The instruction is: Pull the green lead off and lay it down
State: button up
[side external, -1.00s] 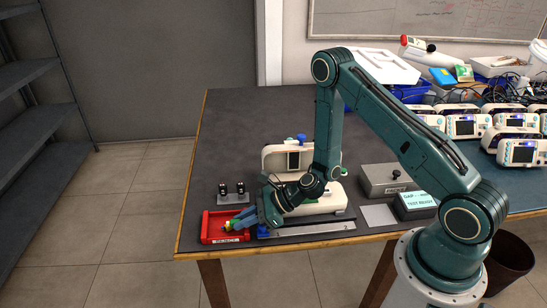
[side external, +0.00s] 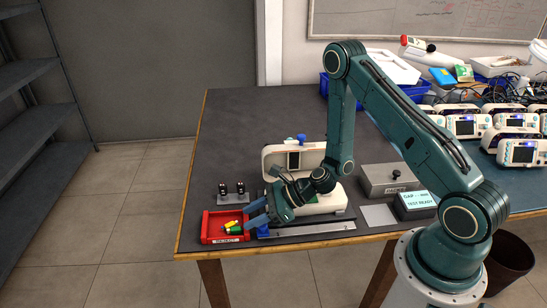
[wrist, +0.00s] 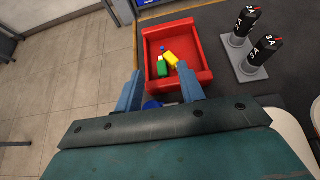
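A green piece (wrist: 161,69), which looks like the green lead, lies in the red tray (side external: 207,228) beside a yellow piece (wrist: 170,59). The green piece also shows in the side view (side external: 236,230). The two are close together, and I cannot tell whether they touch. My gripper (side external: 254,212) is to the right of the tray's contents, near its right wall. In the wrist view its two blue fingers (wrist: 159,88) are spread with nothing between their tips. The gripper is open and empty.
Two black plugs (wrist: 256,35) stand on a grey holder behind the tray. A white monitor (side external: 277,160) stands right of them. A blue block (wrist: 152,104) and a metal rail (side external: 315,230) lie along the front edge. A grey box (side external: 385,181) and a display (side external: 416,204) sit further right.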

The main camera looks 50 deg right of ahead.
jog(key=v, duration=1)
jog(key=shift+s+d, duration=0.2)
jog(key=shift+d, duration=0.05)
jog(key=shift+r, duration=0.15)
jog(key=s+r+n+g+h, duration=0.1)
jog(key=s+r+n+h, duration=0.3)
jog(key=s+r+n, duration=0.5)
jog(key=s+r+n+g+h, duration=0.1)
jog(key=s+r+n+h, duration=0.3)
jog(key=s+r+n, duration=0.5)
notch_tip(320, 180, up, 8)
jog(key=n, duration=0.9)
jog(key=shift+d+g, duration=0.35)
jog(key=shift+g, duration=0.05)
